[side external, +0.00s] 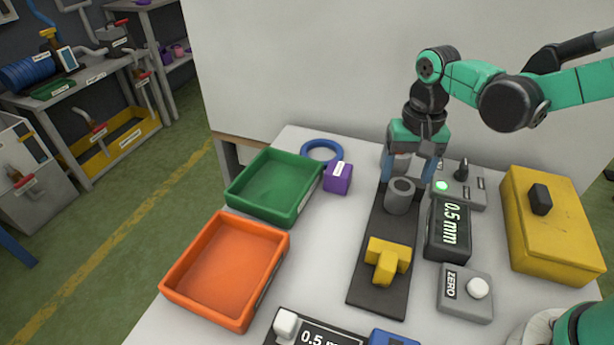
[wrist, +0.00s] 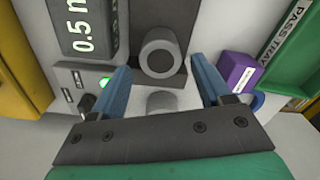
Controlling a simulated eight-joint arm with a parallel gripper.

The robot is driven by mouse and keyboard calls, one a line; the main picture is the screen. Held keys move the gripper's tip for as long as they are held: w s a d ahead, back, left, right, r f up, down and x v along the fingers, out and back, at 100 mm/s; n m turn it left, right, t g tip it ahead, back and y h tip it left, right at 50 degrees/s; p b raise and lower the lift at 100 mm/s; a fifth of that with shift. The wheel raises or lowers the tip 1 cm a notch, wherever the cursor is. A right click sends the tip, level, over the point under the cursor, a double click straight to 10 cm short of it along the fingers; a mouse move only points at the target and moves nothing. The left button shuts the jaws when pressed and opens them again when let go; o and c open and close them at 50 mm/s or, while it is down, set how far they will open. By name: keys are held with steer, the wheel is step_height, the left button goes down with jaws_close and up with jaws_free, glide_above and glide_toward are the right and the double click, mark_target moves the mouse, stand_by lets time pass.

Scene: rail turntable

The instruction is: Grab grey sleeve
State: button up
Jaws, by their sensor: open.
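The grey sleeve (side external: 400,196) is a short hollow cylinder at the far end of a dark rail (side external: 379,287). It also shows in the wrist view (wrist: 159,56), with its round opening facing up. My gripper (side external: 407,179) points down just behind the sleeve, its blue fingers spread apart. In the wrist view the fingers (wrist: 161,72) are wide open, one to each side, and the sleeve lies just ahead of them. A second short grey piece (wrist: 162,102) shows between the fingers; I cannot tell what it is. Nothing appears gripped.
A yellow block (side external: 387,260) sits nearer on the rail. Right of the rail are a 0.5 mm display (side external: 448,229), a green-lit switch box (side external: 459,185), a ZERO box (side external: 466,293) and a yellow case (side external: 550,227). Left are a purple block (side external: 338,178), green tray (side external: 235,205) and orange tray (side external: 190,295).

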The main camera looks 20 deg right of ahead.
mark_target(402, 187)
steer(key=shift+f, duration=2.65)
jaws_close()
